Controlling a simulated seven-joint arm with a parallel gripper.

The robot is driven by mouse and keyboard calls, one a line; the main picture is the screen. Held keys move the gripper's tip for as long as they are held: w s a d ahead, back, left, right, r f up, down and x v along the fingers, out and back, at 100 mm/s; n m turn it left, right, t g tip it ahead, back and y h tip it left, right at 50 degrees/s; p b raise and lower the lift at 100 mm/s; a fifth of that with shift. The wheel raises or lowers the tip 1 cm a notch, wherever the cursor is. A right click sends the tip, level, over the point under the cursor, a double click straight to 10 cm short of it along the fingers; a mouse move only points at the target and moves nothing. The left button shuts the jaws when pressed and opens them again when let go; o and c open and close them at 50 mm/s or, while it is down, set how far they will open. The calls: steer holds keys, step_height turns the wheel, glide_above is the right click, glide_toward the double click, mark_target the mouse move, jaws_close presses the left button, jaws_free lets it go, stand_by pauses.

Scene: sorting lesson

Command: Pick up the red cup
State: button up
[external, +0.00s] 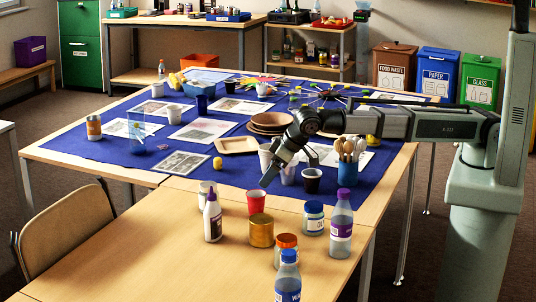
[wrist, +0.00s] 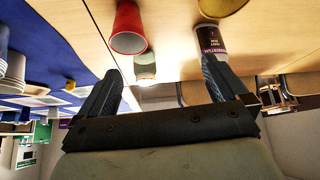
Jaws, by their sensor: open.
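The red cup (external: 256,201) stands upright on the bare wood table, just in front of the blue cloth's edge in the external view. In the wrist view the red cup (wrist: 128,30) is near the top, left of centre, beyond the fingertips. My gripper (external: 288,172) is above the cloth's near edge, up and to the right of the cup, apart from it. Both fingers of my gripper (wrist: 162,78) show in the wrist view, spread wide with nothing between them.
A gold tin (external: 261,230) stands close in front of the cup. A white glue bottle (external: 213,218) is to its left, a lidded jar (external: 313,218) to its right. Dark cup (external: 312,181) and blue utensil holder (external: 347,172) stand right of my gripper. The table's left front is clear.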

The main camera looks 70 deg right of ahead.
mark_target(253, 200)
steer(key=w+d+f, duration=0.1)
steer(key=d, duration=0.5)
steer(key=x, duration=0.8)
steer(key=shift+f, duration=0.25)
steer(key=shift+a+x, duration=0.1)
steer(key=shift+x, duration=1.2)
steer(key=shift+a+x, duration=0.15)
steer(key=shift+x, duration=1.2)
steer(key=shift+c, duration=0.3)
steer(key=c, duration=1)
